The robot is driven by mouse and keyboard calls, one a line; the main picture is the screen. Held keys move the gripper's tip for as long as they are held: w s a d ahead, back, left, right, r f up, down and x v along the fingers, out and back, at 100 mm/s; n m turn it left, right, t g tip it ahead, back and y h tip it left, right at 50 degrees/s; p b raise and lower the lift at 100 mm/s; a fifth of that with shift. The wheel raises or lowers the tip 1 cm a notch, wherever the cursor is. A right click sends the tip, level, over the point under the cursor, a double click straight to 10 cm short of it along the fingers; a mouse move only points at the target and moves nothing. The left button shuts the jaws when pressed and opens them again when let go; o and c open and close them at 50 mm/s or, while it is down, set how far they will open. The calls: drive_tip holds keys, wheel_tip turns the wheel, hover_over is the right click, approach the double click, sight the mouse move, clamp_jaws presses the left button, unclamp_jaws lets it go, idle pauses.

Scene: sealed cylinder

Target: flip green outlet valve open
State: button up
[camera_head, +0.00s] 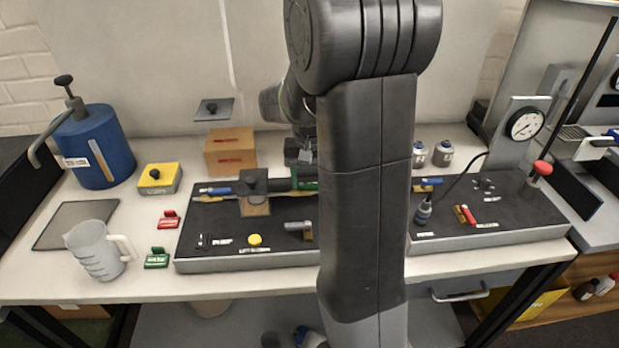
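A dark sealed cylinder (284,183) lies horizontally on the black tray at the middle of the bench, with a blue valve handle (220,191) at its left end. A small green part (307,185), apparently the green outlet valve, shows at its right end. My arm covers its right side, so its position cannot be read. My gripper (303,157) appears just above and behind the green part, mostly hidden by my arm. I cannot tell whether it touches the valve or whether its fingers are open.
A square clamp block (254,184) stands over the cylinder. A yellow button (255,240) sits at the front. A blue canister (95,147), beaker (101,250) and red and green tags (157,258) stand left. A pressure gauge (524,124) and second tray (490,240) are right.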

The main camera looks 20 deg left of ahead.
drive_tip(key=shift+w+n, duration=0.1)
drive_tip(key=shift+n, duration=0.6)
drive_tip(key=o, duration=1)
drive_tip(key=shift+c, duration=0.2)
wheel_tip(320, 180, up, 14)
drive_tip(key=shift+f, duration=0.2)
wheel_tip(320, 180, down, 14)
drive_tip(key=shift+r, duration=0.1)
drive_tip(key=shift+r+m, duration=0.1)
drive_tip(key=shift+m, duration=0.5)
